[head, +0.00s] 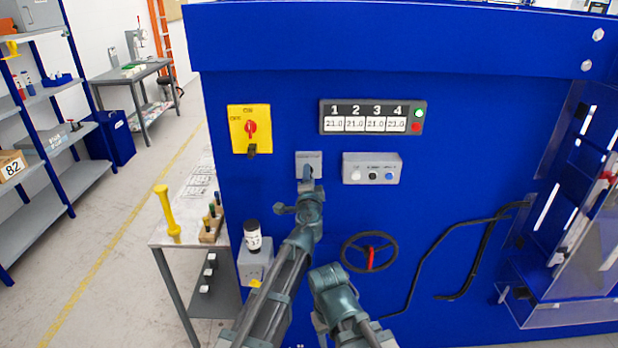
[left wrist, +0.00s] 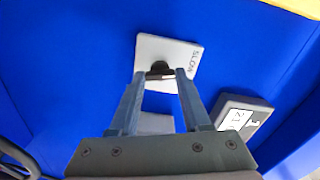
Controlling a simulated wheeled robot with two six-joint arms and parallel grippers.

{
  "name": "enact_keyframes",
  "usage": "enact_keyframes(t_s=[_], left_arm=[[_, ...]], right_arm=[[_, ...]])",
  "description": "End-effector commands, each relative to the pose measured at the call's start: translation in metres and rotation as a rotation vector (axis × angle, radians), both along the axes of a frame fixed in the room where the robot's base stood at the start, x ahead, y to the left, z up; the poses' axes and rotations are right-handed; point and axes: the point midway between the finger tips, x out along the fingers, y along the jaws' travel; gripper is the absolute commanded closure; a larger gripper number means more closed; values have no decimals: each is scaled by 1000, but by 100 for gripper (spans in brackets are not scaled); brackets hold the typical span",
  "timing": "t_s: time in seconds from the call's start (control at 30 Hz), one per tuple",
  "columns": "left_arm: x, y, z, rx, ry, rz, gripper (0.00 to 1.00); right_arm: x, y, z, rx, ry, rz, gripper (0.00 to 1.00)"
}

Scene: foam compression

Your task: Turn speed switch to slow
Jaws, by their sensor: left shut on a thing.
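The speed switch is a small grey plate (head: 309,157) on the blue machine front, below and right of the yellow switch. In the left wrist view its pale plate (left wrist: 183,52) bears the word SLOW near one edge, and a dark knob (left wrist: 159,67) stands on it. My left gripper (head: 307,174) is at the plate. In the left wrist view its two fingers (left wrist: 160,76) are shut on the knob. The knob's exact angle is hard to read, and the gripper hides the lower part of the plate in the head view. My right arm shows at bottom centre, but its gripper does not.
A yellow panel with a red rotary switch (head: 250,129), a four-number display (head: 372,117) and a grey button box (head: 371,168) surround the switch. A black handwheel (head: 369,252) is below. A side table (head: 168,235) with a yellow object stands left.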

Motion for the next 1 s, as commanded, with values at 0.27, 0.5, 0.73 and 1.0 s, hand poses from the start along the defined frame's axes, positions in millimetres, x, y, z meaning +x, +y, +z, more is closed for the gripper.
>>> enact_keyframes(t_s=[0.27,0.5,0.73,1.0], left_arm=[[-1,1,-1,-242,0,1,100],[-2,1,-1,-397,0,1,100],[-2,1,-1,-484,1,1,100],[-2,1,-1,-522,1,1,100]], right_arm=[[0,0,-1,0,0,0,50],[0,0,-1,0,0,0,50],[0,0,-1,0,0,0,50],[0,0,-1,0,0,0,50]])
